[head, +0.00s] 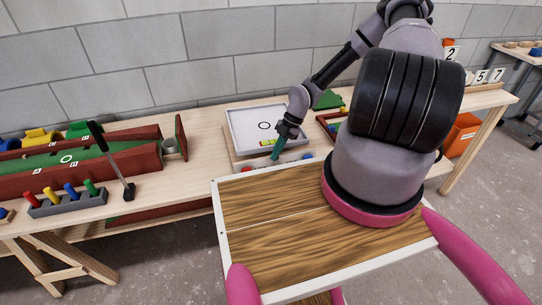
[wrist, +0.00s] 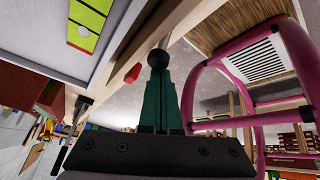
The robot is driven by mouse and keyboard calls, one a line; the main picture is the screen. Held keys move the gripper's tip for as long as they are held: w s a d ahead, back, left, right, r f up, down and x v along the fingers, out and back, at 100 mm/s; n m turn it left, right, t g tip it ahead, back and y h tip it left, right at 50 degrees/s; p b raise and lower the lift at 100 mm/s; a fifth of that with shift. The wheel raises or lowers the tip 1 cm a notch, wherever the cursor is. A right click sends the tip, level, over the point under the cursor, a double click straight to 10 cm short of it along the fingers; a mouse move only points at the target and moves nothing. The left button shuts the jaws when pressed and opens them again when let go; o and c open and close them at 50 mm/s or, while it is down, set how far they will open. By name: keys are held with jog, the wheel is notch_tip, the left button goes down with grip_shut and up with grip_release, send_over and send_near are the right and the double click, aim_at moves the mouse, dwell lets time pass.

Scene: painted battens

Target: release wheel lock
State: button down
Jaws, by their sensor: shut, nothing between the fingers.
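My gripper (head: 275,156) points down at the front edge of a low wooden stand under a white tray (head: 237,126). Its green fingers are together, with nothing held between them. In the wrist view, a round black knob (wrist: 158,58) shows right at the tips of the gripper (wrist: 158,76); I cannot tell if they touch. A red knob (wrist: 132,74) sits just left of the tips. It also shows in the head view, left of the fingers (head: 247,169). No part is clearly marked as a wheel lock; I cannot tell which one it is.
Yellow-green squares (head: 268,142) lie at the tray's near side. Left on the bench are a long dark red box (head: 80,160), a holder with coloured pegs (head: 68,203) and an upright black-handled tool (head: 112,160). An orange bin (head: 462,135) stands at the right.

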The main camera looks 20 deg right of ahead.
jog(key=d, duration=0.2)
jog(key=d+y, duration=0.1)
jog(key=shift+d+f+y, duration=0.15)
jog(key=shift+d+y, duration=0.15)
jog(key=shift+d, duration=0.1)
jog(key=shift+r, duration=0.8)
jog(key=shift+a, duration=0.1)
